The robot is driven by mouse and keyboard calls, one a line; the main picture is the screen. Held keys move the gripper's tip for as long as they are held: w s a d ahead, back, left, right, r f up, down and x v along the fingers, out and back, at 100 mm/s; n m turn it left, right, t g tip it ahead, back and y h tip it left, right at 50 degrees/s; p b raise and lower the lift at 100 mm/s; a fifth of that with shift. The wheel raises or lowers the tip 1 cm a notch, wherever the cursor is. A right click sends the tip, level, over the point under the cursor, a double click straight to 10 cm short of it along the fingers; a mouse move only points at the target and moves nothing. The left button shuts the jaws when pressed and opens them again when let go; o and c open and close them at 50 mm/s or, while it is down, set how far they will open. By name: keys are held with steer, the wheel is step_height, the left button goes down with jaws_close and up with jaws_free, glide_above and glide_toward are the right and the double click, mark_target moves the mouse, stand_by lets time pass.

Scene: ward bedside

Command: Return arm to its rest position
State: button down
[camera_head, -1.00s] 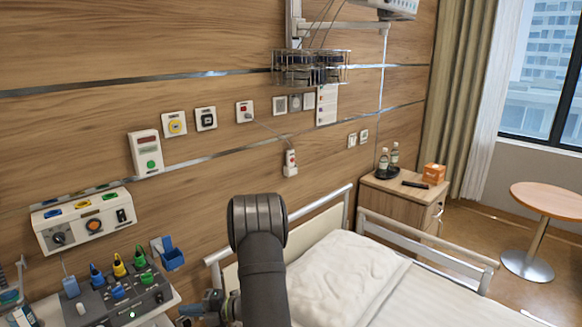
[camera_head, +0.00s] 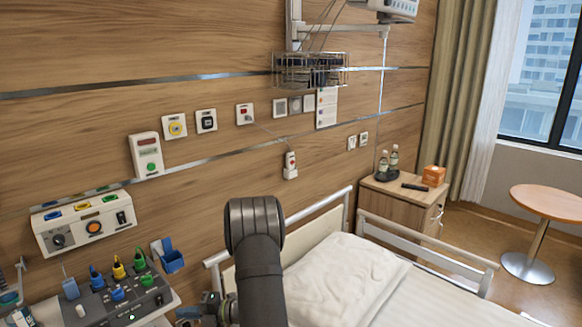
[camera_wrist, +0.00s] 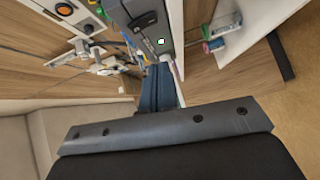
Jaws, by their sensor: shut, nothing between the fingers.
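My arm rises at the bottom centre of the head view, with a rounded dark joint at its top, in front of the bed. My gripper (camera_wrist: 158,88) shows in the wrist view as dark bluish fingers close together beyond a grey bar with screws. The fingers are shut with nothing between them. In the wrist view they point toward the grey bedside console (camera_wrist: 150,20); I cannot tell the gap. In the head view my arm hides part of the bed's head end, and the fingertips are not clear.
The console (camera_head: 105,308) with coloured connectors stands at lower left. A white wall unit (camera_head: 84,226) is above it, and a blue holder (camera_head: 170,258) is beside it. The bed with a pillow (camera_head: 345,275) is right of my arm. A bedside cabinet (camera_head: 400,205) holds bottles and an orange box.

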steer(key=d+f, duration=0.2)
steer(key=d, duration=0.5)
steer(key=a+r, duration=0.2)
steer(key=a, duration=0.7)
steer(key=d, duration=0.9)
steer(key=s+a+r+m+t, duration=0.35)
steer(key=a+m+t, duration=0.2)
steer(key=m, duration=0.65)
steer(key=s+d+m+t+h, duration=0.45)
steer(key=s+m+t, duration=0.2)
steer(key=m, duration=0.75)
steer(key=f+x, duration=0.1)
steer(key=x, duration=0.6)
steer(key=shift+s+a+h, duration=0.25)
steer(key=shift+s+h, duration=0.1)
